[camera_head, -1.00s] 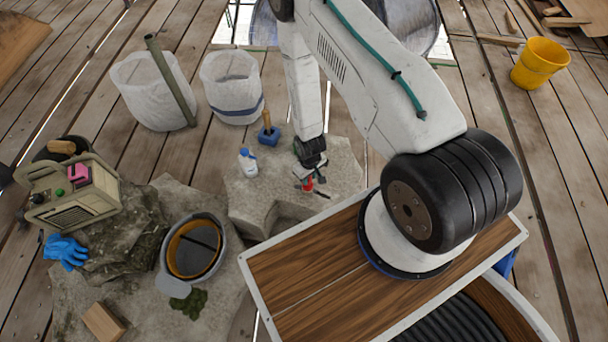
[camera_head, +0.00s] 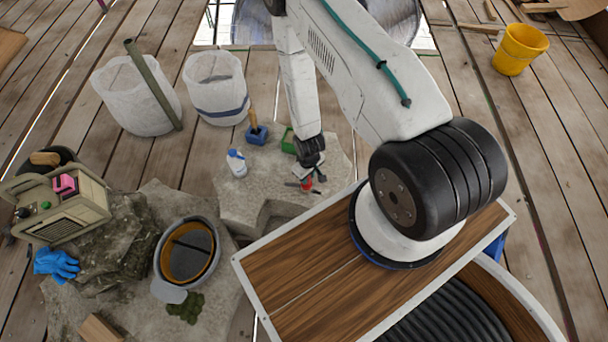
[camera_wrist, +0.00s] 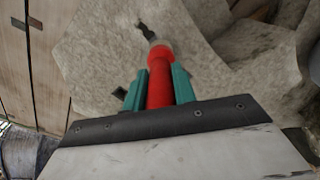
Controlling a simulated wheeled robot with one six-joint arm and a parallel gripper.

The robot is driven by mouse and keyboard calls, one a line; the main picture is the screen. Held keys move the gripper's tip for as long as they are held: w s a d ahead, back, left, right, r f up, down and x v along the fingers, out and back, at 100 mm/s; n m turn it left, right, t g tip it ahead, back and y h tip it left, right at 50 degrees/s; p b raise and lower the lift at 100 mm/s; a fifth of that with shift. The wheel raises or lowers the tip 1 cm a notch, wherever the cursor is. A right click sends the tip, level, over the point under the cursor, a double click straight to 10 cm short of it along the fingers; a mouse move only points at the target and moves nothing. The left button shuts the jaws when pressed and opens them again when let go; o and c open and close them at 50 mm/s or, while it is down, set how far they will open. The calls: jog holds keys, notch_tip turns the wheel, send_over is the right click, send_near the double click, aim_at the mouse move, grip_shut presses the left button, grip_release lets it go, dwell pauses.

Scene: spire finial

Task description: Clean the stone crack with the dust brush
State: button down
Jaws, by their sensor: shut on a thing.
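My gripper (camera_wrist: 159,87) is shut on a red-handled tool (camera_wrist: 160,75). Its green fingers press on both sides of the handle. Beyond the red part, the tool has a pale collar and a small dark tip; I cannot tell for sure that this is the dust brush. In the head view my gripper (camera_head: 308,172) holds the red piece over the pale grey stone block (camera_head: 250,205), near its right part. Contact between tip and stone cannot be told. No crack can be made out clearly on the stone.
On the block stand a white bottle (camera_head: 236,163), a blue holder (camera_head: 257,135) with a wooden handle, and a green box (camera_head: 289,142). White bins (camera_head: 218,85) stand behind.

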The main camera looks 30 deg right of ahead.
jog(key=shift+s+d+r, duration=0.1)
jog(key=shift+s+d, duration=0.9)
jog(key=shift+s, duration=0.2)
jog(key=shift+d, duration=0.1)
jog(key=shift+s+d, duration=0.9)
jog(key=shift+s, duration=0.2)
notch_tip(320, 180, up, 7)
